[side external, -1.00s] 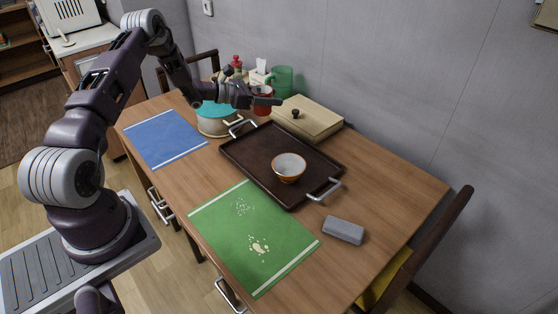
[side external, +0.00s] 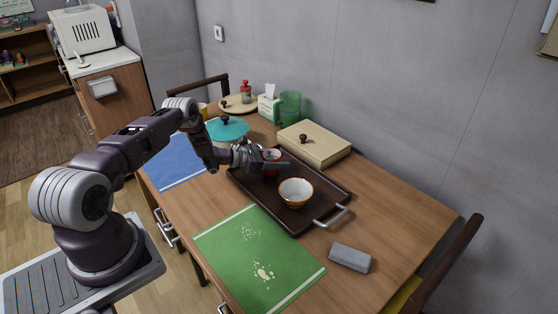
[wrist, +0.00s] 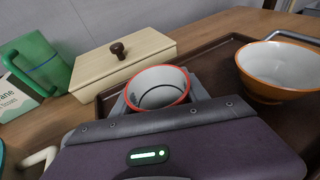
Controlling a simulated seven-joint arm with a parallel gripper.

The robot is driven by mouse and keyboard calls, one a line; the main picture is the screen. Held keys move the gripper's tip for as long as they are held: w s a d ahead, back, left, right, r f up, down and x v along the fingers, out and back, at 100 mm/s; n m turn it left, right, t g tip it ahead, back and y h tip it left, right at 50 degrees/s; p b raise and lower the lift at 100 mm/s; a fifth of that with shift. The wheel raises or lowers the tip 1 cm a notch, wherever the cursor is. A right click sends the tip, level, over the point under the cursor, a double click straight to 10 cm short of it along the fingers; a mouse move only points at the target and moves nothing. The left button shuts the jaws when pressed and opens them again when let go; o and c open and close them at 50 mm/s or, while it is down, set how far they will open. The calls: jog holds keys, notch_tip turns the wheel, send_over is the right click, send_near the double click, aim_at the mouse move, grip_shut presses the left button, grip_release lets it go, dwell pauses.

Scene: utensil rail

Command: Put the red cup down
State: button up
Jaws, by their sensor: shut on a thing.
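The red cup (side external: 272,157), white inside with a red rim, is held by my gripper (side external: 268,162) over the back left part of the dark brown tray (side external: 318,183). In the wrist view the cup (wrist: 158,87) is upright, its open mouth showing, with the jaws at its sides. My gripper is shut on it. The cup's base is hidden, so I cannot tell whether it touches the tray.
An orange and white bowl (side external: 295,192) sits on the tray, right of the cup. A lidded wooden box (side external: 315,143) stands behind the tray. A teal-lidded pot (side external: 226,130) is at the left. Bare tray shows around the bowl.

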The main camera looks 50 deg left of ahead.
jog(key=shift+f, duration=0.1)
jog(key=o, duration=1.3)
jog(key=shift+o, duration=0.2)
